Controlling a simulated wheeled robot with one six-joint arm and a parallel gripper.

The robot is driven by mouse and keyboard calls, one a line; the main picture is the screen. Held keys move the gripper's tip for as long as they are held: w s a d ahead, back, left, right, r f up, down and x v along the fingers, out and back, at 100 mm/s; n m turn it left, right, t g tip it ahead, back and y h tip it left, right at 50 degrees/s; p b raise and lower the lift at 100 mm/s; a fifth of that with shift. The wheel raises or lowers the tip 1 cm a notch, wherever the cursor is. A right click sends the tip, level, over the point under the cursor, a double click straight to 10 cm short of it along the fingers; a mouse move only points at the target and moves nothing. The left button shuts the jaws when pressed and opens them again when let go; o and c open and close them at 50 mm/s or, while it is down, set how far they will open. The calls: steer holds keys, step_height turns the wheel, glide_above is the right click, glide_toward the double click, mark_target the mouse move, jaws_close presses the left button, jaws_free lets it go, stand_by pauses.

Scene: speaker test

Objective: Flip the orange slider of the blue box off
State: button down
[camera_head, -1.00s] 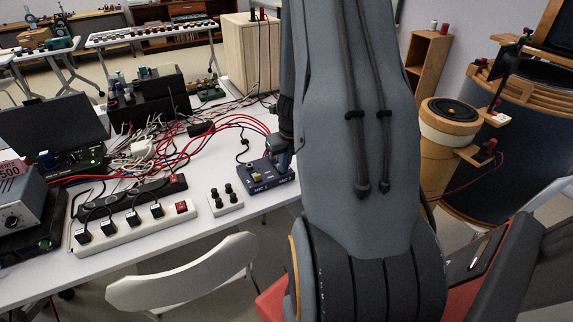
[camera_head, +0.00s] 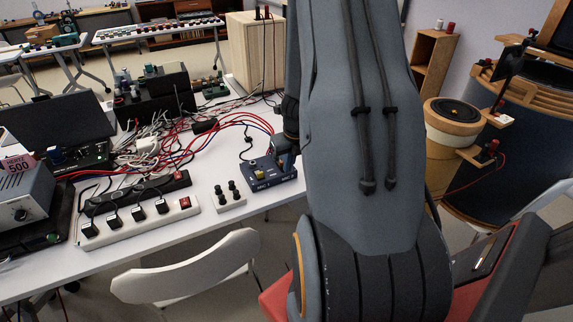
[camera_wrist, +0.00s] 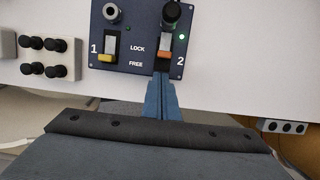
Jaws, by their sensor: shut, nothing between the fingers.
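The blue box (camera_wrist: 135,40) lies on the white table, at the top of the wrist view. It also shows in the head view (camera_head: 262,183), left of my arm. Its orange slider (camera_wrist: 163,57) is on the right, by the "2", at the lower FREE end of its slot. A yellow slider (camera_wrist: 105,58) sits by the "1", also low. A small green light glows beside the orange slider. My gripper (camera_wrist: 161,76) is shut and empty, its tips just below the orange slider. Whether they touch it I cannot tell.
A black knob (camera_wrist: 171,14) stands above the orange slider. A white block with several black knobs (camera_head: 228,196) lies left of the box. A power strip (camera_head: 130,222) and red and blue cables (camera_head: 235,120) lie farther left and behind. A white chair (camera_head: 190,268) stands in front.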

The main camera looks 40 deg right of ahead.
steer(key=shift+s+a+f+b, duration=0.15)
steer(key=shift+s+b, duration=0.2)
steer(key=shift+s, duration=0.4)
steer(key=p+v, duration=0.3)
steer(key=v, duration=0.7)
steer(key=shift+s, duration=0.15)
steer(key=s+a+r+m, duration=0.2)
steer(key=a+m, duration=0.7)
steer(key=m, duration=0.2)
steer(key=s+a+r+m+g, duration=0.1)
steer(key=s+a+r+m, duration=0.2)
steer(key=a+m, duration=0.6)
steer(key=s+a+r+m, duration=0.2)
steer(key=a+m, duration=0.7)
steer(key=m, duration=0.4)
steer(key=shift+s+a+r+y, duration=0.2)
steer(key=shift+a+r+y, duration=0.05)
steer(key=shift+a+y, duration=0.05)
